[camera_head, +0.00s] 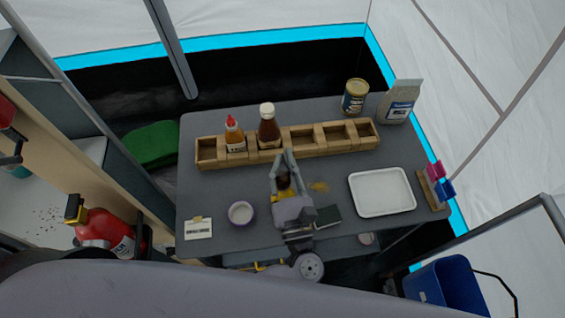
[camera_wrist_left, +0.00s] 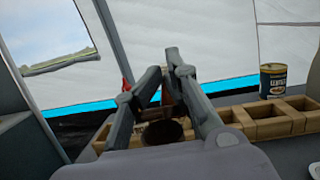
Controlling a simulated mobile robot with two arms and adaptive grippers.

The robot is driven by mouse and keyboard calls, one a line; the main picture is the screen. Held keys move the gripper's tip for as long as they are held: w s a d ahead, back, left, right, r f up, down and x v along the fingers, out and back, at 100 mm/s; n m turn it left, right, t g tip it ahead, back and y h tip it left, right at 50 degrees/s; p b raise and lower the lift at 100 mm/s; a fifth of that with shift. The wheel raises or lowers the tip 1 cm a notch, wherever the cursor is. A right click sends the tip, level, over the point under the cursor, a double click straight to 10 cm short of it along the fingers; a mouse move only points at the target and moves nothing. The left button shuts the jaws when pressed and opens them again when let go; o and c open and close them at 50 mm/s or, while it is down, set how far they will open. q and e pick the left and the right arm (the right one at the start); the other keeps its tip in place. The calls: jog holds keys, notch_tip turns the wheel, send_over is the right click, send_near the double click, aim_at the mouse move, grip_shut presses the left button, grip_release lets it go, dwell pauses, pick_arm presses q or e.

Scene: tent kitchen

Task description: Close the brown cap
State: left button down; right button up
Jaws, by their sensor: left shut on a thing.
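My left gripper (camera_head: 285,155) is over the front middle of the grey table, its fingers pointing toward the wooden rack. The dark brown round cap (camera_head: 284,180) lies between its fingers, close to the palm, with a small patch of yellow below it. The wrist view shows the cap (camera_wrist_left: 163,132) as a dark disc between the fingers (camera_wrist_left: 167,65), whose tips nearly meet. The gripper is shut on it. The fingers and wrist hide the cap's lower part and whatever is beneath it, so how it is seated cannot be told. My right gripper is not in view.
Behind the gripper stands the wooden rack (camera_head: 207,153) with a red-tipped bottle (camera_head: 234,135) and a brown bottle (camera_head: 269,130). A purple bowl (camera_head: 241,213) is left, a dark booklet (camera_head: 328,216) and white tray (camera_head: 382,192) right. A can (camera_head: 355,96) and bag (camera_head: 401,101) stand behind.

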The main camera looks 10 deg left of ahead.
pick_arm(q)
jog(key=shift+s+f, duration=0.1)
jog(key=shift+f, duration=0.3)
jog(key=c, duration=1.9)
grip_release()
jog(key=o, duration=0.6)
jog(key=shift+r, duration=0.2)
jog(key=v, duration=1.1)
jog(key=shift+s+d, duration=0.15)
jog(key=shift+s, duration=0.2)
jog(key=shift+f, duration=0.1)
